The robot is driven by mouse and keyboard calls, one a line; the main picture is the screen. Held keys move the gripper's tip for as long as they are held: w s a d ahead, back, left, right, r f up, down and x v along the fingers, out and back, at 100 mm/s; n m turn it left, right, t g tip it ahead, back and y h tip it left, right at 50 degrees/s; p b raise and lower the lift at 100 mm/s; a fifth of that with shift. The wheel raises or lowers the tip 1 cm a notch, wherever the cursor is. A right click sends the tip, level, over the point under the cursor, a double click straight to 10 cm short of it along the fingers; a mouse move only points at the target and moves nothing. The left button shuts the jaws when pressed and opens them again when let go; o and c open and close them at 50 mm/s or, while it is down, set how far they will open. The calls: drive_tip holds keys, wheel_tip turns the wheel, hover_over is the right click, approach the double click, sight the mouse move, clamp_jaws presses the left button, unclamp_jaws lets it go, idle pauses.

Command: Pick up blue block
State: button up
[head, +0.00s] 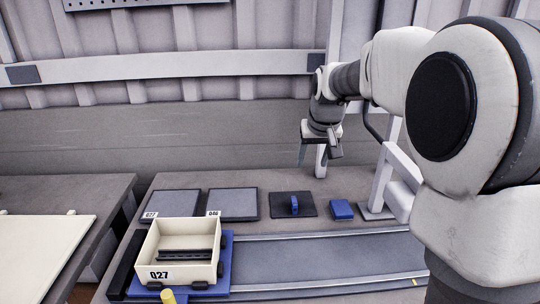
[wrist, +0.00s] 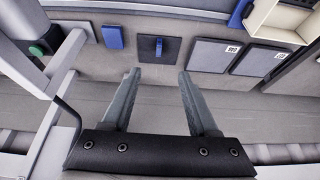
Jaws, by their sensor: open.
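A blue block (head: 341,210) lies on the grey table, right of a dark square pad (head: 312,209) that has a small upright blue piece (head: 294,205) on it. In the wrist view the blue block (wrist: 113,37) is left of the pad (wrist: 172,56), and the small blue piece (wrist: 159,46) shows on the pad. My gripper (head: 319,160) is above the back part of the table, behind the block and apart from it. In the wrist view the fingers of my gripper (wrist: 160,72) are spread with nothing between them.
A grey track (head: 330,262) runs along the front. A white post (head: 385,182) stands right of the block.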

drive_tip(key=b, duration=0.2)
approach(294, 202)
drive_tip(key=x, duration=0.4)
drive_tip(key=shift+w+d+f, duration=0.2)
drive_tip(key=shift+w+d, duration=0.05)
drive_tip(key=shift+w, duration=0.15)
drive_tip(key=shift+x, duration=3.1)
drive_tip(key=shift+s+a, duration=0.15)
drive_tip(key=shift+s, duration=0.1)
clamp_jaws()
